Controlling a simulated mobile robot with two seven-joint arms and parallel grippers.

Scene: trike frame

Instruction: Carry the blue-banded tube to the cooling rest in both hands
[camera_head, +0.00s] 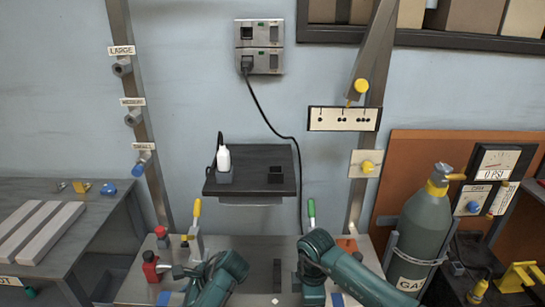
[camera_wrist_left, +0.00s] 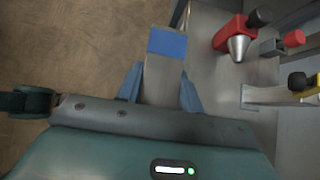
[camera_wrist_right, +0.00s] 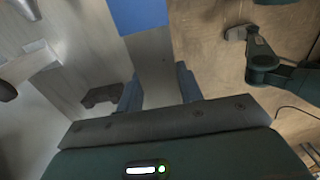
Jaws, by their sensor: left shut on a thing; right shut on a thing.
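The tube (camera_wrist_left: 163,78) is a straight grey bar with a blue band (camera_wrist_left: 167,43). In the left wrist view it lies between the two fingers of my left gripper (camera_wrist_left: 162,88), which is shut on it; the band shows beyond the fingers. In the right wrist view my right gripper (camera_wrist_right: 157,90) is shut on the grey tube (camera_wrist_right: 150,58), with a blue band (camera_wrist_right: 138,14) beyond the fingers. In the head view my arms hide most of the tube, and neither gripper's fingers can be made out. I cannot tell which fixture is the cooling rest.
A red torch-like tool (camera_head: 150,267) stands at the bench's left. Yellow-handled (camera_head: 197,210) and green-handled (camera_head: 311,210) clamps rise from the bench. A dark shelf (camera_head: 250,160) is behind. Pale bars (camera_head: 38,230) lie on the left table. A gas cylinder (camera_head: 424,225) stands right.

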